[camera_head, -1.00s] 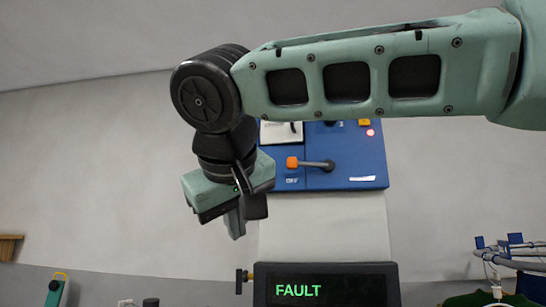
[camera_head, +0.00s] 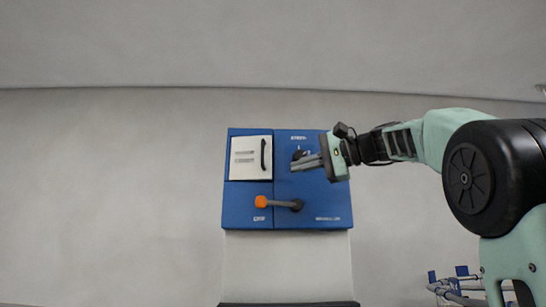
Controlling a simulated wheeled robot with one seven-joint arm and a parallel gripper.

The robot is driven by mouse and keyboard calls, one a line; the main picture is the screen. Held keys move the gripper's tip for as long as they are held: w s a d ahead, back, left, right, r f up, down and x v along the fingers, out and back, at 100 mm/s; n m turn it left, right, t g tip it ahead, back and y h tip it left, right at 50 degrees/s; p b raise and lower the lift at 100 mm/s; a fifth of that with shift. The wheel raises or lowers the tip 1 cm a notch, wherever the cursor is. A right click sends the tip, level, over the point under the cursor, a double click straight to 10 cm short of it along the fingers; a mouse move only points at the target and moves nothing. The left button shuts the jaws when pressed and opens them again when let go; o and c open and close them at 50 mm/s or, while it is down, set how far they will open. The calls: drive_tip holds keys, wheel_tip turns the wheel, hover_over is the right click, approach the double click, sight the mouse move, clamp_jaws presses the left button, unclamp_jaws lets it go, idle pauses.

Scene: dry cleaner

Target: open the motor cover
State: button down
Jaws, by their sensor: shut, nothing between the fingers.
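A blue wall box (camera_head: 238,208) hangs near the middle of the view. On its upper left sits a white square cover (camera_head: 243,170) with a dark upright handle (camera_head: 263,154) at its right side; it looks closed flat. I cannot read a label that names it the motor cover. My gripper (camera_head: 294,166) comes from the right, in front of the box's upper right part. Its fingers are shut with nothing between them and point left, a short way right of the handle. It hides part of the box; contact with the box cannot be told.
A dark knob (camera_head: 298,154) sits just above my fingertips. Below, a lever with an orange end (camera_head: 261,201) points left from its pivot. Blue-and-grey piping (camera_head: 462,280) stands at the lower right. The wall left of the box is clear.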

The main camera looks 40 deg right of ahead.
wheel_tip(320, 180, up, 4)
drive_tip(key=s+d+f+t, duration=0.1)
drive_tip(key=d, duration=0.1)
drive_tip(key=shift+m, duration=0.3)
drive_tip(key=p+x, duration=0.1)
drive_tip(key=x, duration=0.1)
drive_tip(key=p+x, duration=0.1)
drive_tip(key=x, duration=0.2)
drive_tip(key=r+p+x, duration=0.1)
drive_tip(key=p+x, duration=0.1)
drive_tip(key=shift+w+a, duration=0.15)
drive_tip(key=shift+w, duration=0.25)
drive_tip(key=shift+w+a+f+p, duration=0.15)
drive_tip(key=shift+w+a+p, duration=0.2)
drive_tip(key=shift+w, duration=0.3)
drive_tip(key=shift+w, duration=0.1)
